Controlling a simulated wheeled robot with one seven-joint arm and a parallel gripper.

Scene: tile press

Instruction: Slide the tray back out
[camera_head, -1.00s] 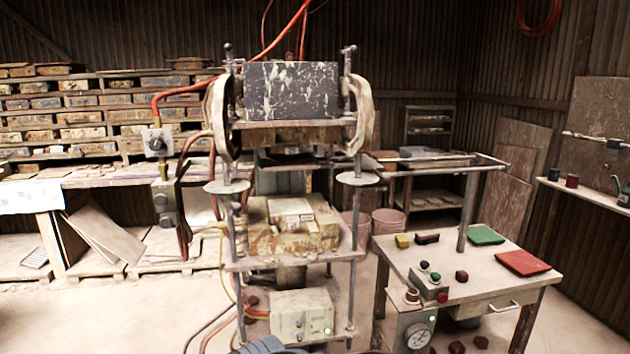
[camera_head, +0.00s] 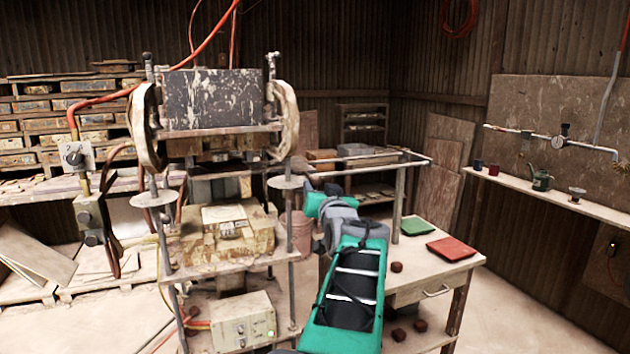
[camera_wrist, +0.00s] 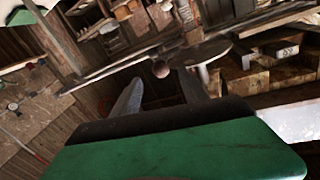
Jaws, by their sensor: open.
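The press (camera_head: 214,97) stands left of centre in the head view. Rails (camera_head: 400,162) run out from its right side at mid height. I cannot clearly make out the tray; the gap under the upper block is dark. My arm reaches up beside the press's right side, and its own links hide the gripper's jaws there. In the wrist view my gripper (camera_wrist: 160,84) is open, with nothing held between its fingers. A small round brownish knob (camera_wrist: 161,69) shows beyond the gap between the fingertips; I cannot tell what it belongs to.
A worktable (camera_head: 400,272) with a green tile (camera_head: 420,226) and a red tile (camera_head: 452,248) stands right of the press, partly behind my arm. A wall shelf (camera_head: 545,193) is at the right. The floor right of the table is clear.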

